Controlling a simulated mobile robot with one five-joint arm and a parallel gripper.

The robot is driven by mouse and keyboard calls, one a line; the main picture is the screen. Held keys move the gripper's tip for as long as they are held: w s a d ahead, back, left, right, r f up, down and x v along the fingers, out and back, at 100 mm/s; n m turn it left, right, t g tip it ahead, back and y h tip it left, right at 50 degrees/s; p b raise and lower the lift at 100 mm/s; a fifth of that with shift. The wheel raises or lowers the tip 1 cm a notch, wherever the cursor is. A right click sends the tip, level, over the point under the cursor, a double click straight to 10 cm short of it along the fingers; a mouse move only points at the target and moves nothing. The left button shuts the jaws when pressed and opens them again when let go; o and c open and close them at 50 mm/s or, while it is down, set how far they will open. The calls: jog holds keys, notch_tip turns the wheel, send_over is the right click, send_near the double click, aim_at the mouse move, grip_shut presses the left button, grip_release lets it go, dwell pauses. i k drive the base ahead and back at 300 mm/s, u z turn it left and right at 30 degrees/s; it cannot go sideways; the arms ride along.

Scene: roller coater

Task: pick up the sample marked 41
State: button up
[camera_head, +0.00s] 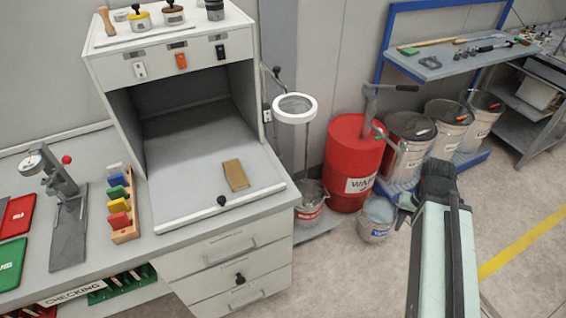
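No mark 41 can be read on anything in view. A tan flat block (236,175) lies alone on the floor of the open grey booth. I cannot tell which of these is the sample. My arm rises at the lower right, over the floor, with its dark end (437,183) well to the right of the bench. My gripper's fingers cannot be made out there.
A dial gauge stand (66,205) stands left of the rack, beside green (12,262) and red (14,218) flat cases. Drawers (235,270) are under the booth. A red drum (352,155), a small bucket (376,220) and several cans stand near my arm. The floor at the right is clear.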

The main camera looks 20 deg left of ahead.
aim_at(236, 176)
jog(key=z, duration=0.7)
jog(key=k, duration=2.8)
jog(key=u, duration=1.75)
jog(key=i, duration=1.05)
jog(key=z, duration=0.1)
